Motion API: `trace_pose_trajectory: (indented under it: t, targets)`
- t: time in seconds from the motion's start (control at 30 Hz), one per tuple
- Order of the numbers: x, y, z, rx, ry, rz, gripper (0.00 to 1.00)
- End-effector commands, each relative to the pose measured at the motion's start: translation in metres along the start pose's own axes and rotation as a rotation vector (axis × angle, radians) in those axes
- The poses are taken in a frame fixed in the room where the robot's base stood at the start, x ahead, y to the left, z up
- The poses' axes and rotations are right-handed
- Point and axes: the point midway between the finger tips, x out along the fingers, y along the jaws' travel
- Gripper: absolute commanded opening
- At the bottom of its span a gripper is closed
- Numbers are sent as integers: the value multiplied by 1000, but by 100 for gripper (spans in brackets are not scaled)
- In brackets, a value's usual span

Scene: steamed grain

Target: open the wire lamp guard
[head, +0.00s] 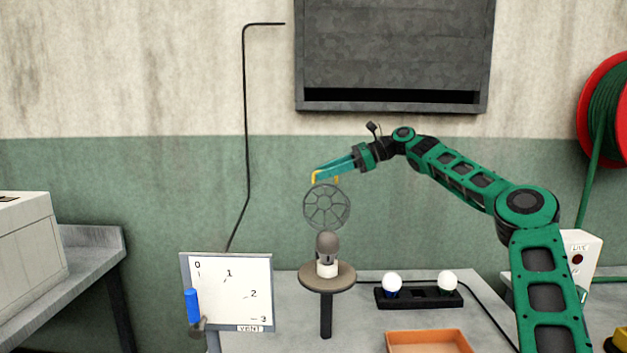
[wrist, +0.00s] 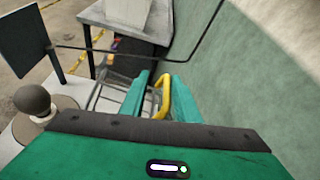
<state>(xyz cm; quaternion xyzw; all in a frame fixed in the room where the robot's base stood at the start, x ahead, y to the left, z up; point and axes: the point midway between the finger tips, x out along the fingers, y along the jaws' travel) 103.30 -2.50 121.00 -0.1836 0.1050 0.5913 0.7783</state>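The wire lamp guard (head: 326,206) is a grey round cage with spokes. In the head view it stands up above the grey lamp bulb (head: 328,246), its round face toward the camera. The bulb sits in a white socket on a round brown stand and appears uncovered; it also shows in the wrist view (wrist: 33,100). The yellow handle (head: 314,177) is at the guard's top edge. My gripper (head: 326,176) is at this handle. In the wrist view the fingers are apart, with the yellow handle (wrist: 166,92) between them, nearer the right finger. Contact is unclear.
A black holder (head: 419,297) with two white bulbs and an orange tray (head: 428,342) are on the table to the right. A white numbered panel (head: 232,290) with a blue handle (head: 192,306) stands at front left. A dark wall cabinet (head: 393,55) hangs above.

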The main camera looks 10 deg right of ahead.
Motion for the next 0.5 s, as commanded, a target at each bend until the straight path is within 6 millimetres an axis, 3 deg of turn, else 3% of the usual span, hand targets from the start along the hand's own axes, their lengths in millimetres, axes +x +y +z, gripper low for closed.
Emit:
trace_pose_trajectory:
  t: [0.23, 0.5]
  targets:
    - [-44, -1, -1, 2, 0, 1, 28]
    - [-62, -2, -2, 1, 1, 3, 28]
